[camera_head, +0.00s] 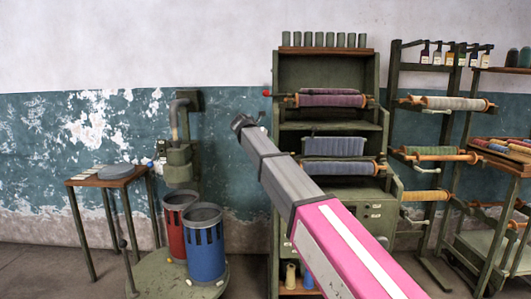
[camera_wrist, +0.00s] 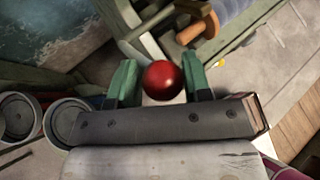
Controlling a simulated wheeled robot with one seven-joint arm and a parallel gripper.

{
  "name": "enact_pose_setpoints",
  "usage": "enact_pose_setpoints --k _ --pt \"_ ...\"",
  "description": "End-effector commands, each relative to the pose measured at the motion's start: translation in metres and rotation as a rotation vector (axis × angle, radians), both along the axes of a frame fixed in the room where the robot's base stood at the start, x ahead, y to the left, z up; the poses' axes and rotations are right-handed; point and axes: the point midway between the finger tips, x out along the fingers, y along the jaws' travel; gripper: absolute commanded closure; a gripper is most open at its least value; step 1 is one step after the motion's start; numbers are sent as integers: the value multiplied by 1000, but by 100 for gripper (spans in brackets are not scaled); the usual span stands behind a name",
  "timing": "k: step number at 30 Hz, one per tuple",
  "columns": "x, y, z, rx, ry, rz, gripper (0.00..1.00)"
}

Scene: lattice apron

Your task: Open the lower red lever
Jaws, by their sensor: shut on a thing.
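A red ball knob (camera_wrist: 163,80) of a lever sits between the two green fingers of my gripper (camera_wrist: 162,74) in the wrist view, and the jaws are shut on it. The rest of this lever is mostly hidden behind the knob and the gripper. In the head view my gripper (camera_head: 240,122) is at the left side of the green rack (camera_head: 328,80); the knob it holds cannot be made out there. Another red knob (camera_head: 266,93) shows higher up, at the rack's upper left edge, clear of my gripper.
A red bin (camera_head: 172,228) and a blue bin (camera_head: 206,262) stand on a round green base (camera_head: 150,280) at lower left. A small table (camera_head: 110,178) stands further left. Racks with spools (camera_head: 448,103) fill the right side. Bare wall lies left of my gripper.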

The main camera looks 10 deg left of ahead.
Motion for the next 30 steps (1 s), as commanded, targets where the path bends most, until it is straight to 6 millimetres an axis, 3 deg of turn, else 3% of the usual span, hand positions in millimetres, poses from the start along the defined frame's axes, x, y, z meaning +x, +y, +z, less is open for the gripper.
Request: enact_pose_setpoints --k 1,12,30 --pt "10 -1 8 -18 32 -9 98" --pt "32 2 20 -18 30 -10 100" --pt "40 3 22 -18 30 -10 100"
